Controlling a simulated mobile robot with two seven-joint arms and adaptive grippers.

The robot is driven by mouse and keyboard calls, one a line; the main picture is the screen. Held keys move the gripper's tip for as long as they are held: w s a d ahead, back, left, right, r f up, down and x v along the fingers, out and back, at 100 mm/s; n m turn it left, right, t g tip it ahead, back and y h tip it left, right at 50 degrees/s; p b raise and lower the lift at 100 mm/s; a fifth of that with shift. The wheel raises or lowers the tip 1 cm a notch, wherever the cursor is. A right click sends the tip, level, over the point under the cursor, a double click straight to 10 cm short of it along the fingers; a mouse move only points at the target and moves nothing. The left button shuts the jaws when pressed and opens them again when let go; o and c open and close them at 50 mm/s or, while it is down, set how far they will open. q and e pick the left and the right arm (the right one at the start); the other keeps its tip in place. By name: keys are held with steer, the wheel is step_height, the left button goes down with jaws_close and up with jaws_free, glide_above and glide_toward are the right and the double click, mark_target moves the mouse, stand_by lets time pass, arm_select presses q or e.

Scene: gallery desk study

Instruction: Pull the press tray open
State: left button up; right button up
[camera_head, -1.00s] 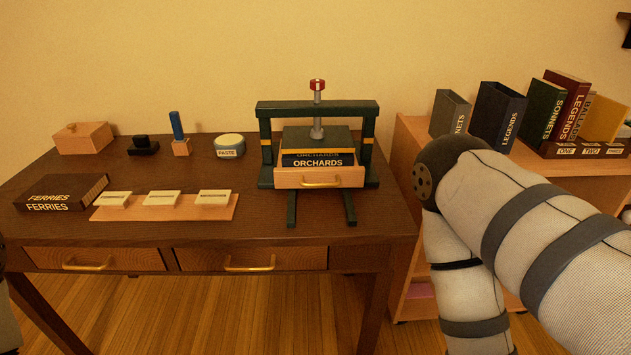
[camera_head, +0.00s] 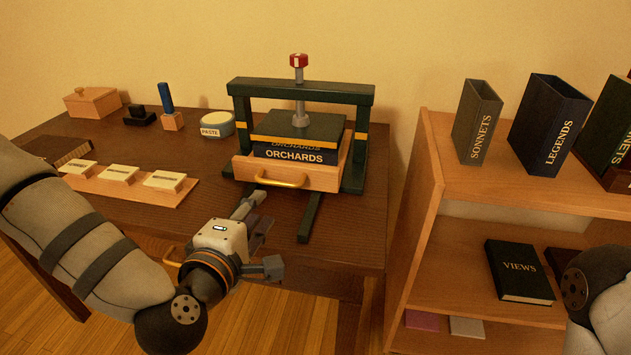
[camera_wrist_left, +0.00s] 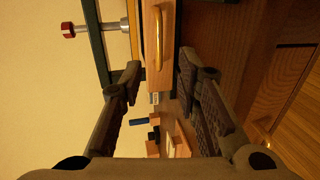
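The wooden press tray (camera_head: 325,178) sits low in the dark green press (camera_head: 365,88), with a brass handle (camera_head: 281,180) on its front. My left gripper (camera_head: 258,214) is just in front of and below the handle, above the desk's front part. In the left wrist view its fingers (camera_wrist_left: 158,76) are spread apart, with the tray front and handle (camera_wrist_left: 158,35) ahead between them. Nothing is held. My right arm shows at the lower right edge, but its gripper is out of view.
Label blocks on a wooden strip (camera_head: 150,193), a paste tin (camera_head: 217,124), a stamp and a wooden box (camera_head: 92,102) stand on the desk's left. A bookshelf (camera_head: 432,165) stands right of the desk.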

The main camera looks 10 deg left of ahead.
mark_target(275, 184)
arm_select(q)
steer(key=x, duration=0.8)
steer(key=b+x, duration=0.1)
steer(key=x, duration=0.3)
steer(key=shift+a, duration=0.35)
steer(key=shift+r, duration=0.1)
steer(key=shift+c, duration=0.4)
jaws_close()
